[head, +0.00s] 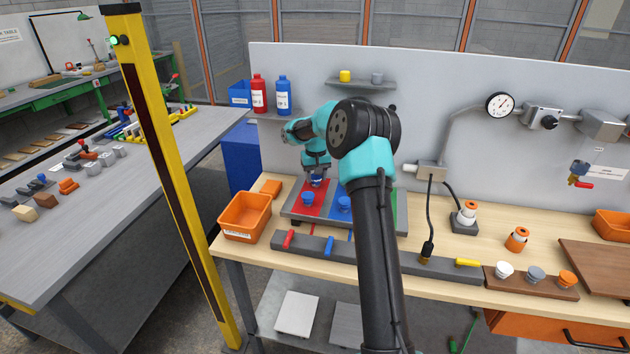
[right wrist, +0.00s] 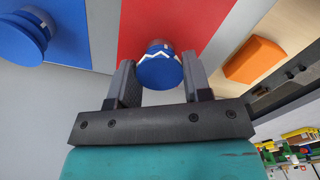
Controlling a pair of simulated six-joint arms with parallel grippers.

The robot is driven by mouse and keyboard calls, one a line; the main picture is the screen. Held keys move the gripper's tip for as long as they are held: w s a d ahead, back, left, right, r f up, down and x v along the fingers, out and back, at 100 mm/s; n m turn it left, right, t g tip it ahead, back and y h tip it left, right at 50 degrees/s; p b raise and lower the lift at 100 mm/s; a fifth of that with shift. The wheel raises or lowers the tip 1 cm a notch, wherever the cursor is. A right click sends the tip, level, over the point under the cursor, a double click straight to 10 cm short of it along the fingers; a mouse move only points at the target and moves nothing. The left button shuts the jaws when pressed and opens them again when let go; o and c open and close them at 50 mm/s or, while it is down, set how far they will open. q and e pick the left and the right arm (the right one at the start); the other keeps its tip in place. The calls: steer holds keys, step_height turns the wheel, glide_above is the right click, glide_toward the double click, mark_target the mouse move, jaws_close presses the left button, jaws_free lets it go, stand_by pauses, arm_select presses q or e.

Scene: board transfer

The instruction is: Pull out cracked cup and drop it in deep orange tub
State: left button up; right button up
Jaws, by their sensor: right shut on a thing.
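The cracked cup (right wrist: 160,69) is blue with a white zigzag line near its rim. My right gripper (right wrist: 162,84) is shut on it, with a finger on each side, over the red panel (right wrist: 190,25). In the head view my right gripper (head: 316,178) is at the back of the red panel, partly hidden by my arm. One blue cup (head: 308,198) stands on the red panel and another (head: 344,204) on the blue panel. The deep orange tub (head: 240,236), with a white label, stands at the left end of the bench. My left gripper is not in view.
A small orange block (head: 271,187) lies behind the tub. A grey strip with coloured handles (head: 400,260) runs in front of the panels. Red and blue bottles (head: 283,97) stand at the back. A yellow post (head: 175,170) rises left of the bench.

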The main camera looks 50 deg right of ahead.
mark_target(316, 177)
steer(key=shift+r, duration=0.1)
steer(key=shift+c, duration=0.4)
steer(key=shift+r, duration=1.25)
steer(key=shift+r, duration=2.1)
steer(key=w+a+f, duration=0.1)
steer(key=w+a, duration=0.2)
steer(key=a, duration=0.9)
steer(key=w+a+f, duration=0.2)
steer(key=w+a, duration=0.2)
steer(key=a, duration=0.9)
steer(key=shift+a+f, duration=0.1)
